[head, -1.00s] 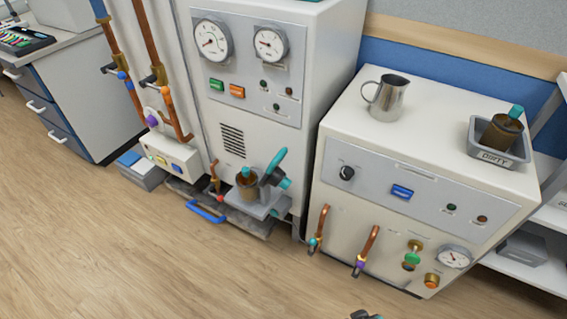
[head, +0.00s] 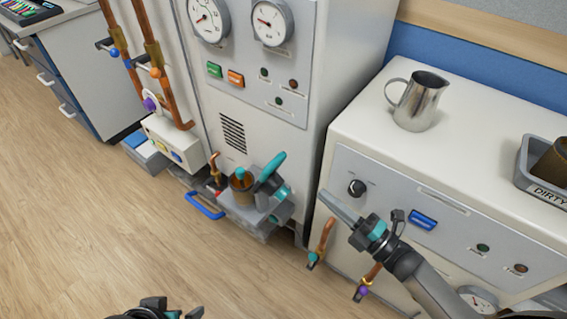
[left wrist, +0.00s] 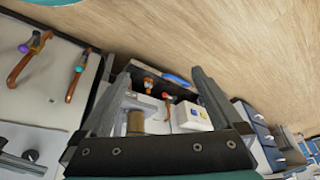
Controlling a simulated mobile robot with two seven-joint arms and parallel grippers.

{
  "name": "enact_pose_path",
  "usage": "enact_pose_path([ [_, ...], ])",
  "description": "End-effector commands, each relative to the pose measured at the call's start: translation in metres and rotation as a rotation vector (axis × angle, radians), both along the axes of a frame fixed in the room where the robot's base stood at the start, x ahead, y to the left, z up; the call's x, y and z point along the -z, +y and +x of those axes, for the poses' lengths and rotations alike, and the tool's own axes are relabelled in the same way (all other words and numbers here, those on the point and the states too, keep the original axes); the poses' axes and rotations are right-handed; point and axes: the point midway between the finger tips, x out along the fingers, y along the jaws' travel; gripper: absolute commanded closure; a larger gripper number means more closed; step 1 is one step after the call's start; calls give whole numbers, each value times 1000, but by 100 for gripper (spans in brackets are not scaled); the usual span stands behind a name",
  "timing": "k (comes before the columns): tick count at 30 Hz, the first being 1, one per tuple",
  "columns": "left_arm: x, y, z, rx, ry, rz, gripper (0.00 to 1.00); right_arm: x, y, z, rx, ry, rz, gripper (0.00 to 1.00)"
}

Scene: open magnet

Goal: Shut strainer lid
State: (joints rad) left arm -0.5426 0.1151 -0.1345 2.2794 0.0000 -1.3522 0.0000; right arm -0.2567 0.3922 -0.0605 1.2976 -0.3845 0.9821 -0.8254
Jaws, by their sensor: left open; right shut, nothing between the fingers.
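The brown strainer (head: 241,183) with a teal knob stands on a grey housing low on the tall white machine. Beside it on the right, a grey piece with a teal handle (head: 272,166), seemingly the lid, stands tilted up. A brown cylinder, seemingly the strainer, shows between the fingers in the left wrist view (left wrist: 135,123). My left gripper (left wrist: 160,75) is open and empty; in the head view only its top shows at the bottom edge (head: 160,309). My right gripper (head: 325,195) is shut and empty, in front of the right-hand machine, apart from the strainer.
A blue bar handle (head: 204,206) projects at the left of the housing. Copper taps (head: 321,243) stick out of the right-hand machine. A metal jug (head: 418,104) and a grey DIRTY tray (head: 528,178) stand on top. The wooden floor in front is clear.

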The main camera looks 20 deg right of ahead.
Motion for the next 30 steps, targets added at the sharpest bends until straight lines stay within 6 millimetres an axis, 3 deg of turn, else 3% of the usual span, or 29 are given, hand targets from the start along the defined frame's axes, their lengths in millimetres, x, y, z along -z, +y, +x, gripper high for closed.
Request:
enact_pose_path([
  [7,-6,0,0,0,-10,-1,0,-9,8,1,-39,-64,-22,100],
  [21,-30,1,-2,-1,-45,-5,0,-28,53,61,-39,-62,-20,100],
  [30,-37,0,-3,0,-53,-7,0,-31,61,71,-37,-58,-20,100],
])
